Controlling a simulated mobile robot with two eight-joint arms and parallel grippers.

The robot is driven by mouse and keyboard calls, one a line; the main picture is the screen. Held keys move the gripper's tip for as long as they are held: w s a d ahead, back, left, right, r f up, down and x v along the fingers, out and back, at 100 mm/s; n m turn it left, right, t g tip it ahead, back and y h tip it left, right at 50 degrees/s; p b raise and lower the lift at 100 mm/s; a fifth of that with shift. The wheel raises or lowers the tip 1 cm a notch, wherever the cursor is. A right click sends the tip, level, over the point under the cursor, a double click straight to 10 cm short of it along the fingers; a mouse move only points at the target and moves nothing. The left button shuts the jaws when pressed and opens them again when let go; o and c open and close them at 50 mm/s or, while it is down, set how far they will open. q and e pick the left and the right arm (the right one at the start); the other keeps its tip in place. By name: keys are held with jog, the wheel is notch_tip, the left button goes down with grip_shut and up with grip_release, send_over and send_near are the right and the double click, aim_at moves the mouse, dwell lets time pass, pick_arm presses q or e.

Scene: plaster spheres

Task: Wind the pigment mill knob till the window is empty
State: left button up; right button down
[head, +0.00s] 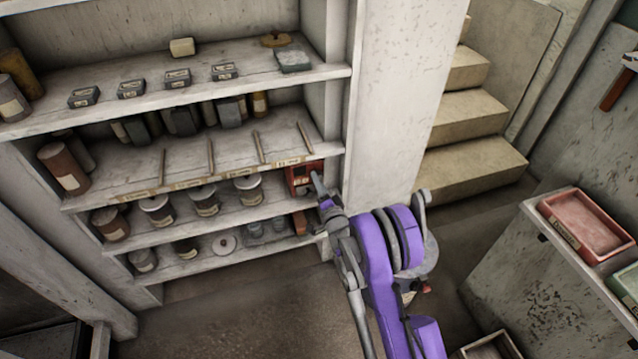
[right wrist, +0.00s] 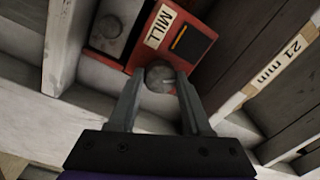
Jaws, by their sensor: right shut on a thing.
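The pigment mill is a red box that stands at the right end of a shelf in the head view (head: 297,181). In the right wrist view the mill (right wrist: 203,42) carries a pale label reading MILL and a dark window (right wrist: 192,43) with a thin orange strip along one edge. Its round grey knob (right wrist: 159,77) sits on the near face. My right gripper (head: 318,181) reaches the mill from the front. In the right wrist view its fingers (right wrist: 160,82) are shut on the knob, one on each side. My left gripper is not in view.
Lidded jars (head: 157,209) stand left of the mill on its shelf. A white upright post (head: 400,90) rises to its right. A red tray (head: 586,224) sits on the right-hand bench.

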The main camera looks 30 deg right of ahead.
jog(key=m+p, duration=0.1)
jog(key=m, duration=0.8)
jog(key=shift+r+m+h, duration=0.15)
jog(key=shift+m+h, duration=0.15)
jog(key=shift+m, duration=0.1)
dwell(0.4)
jog(key=shift+c, duration=1.7)
grip_release()
jog(key=shift+s, duration=0.1)
jog(key=v, duration=1)
jog(key=shift+s, duration=0.35)
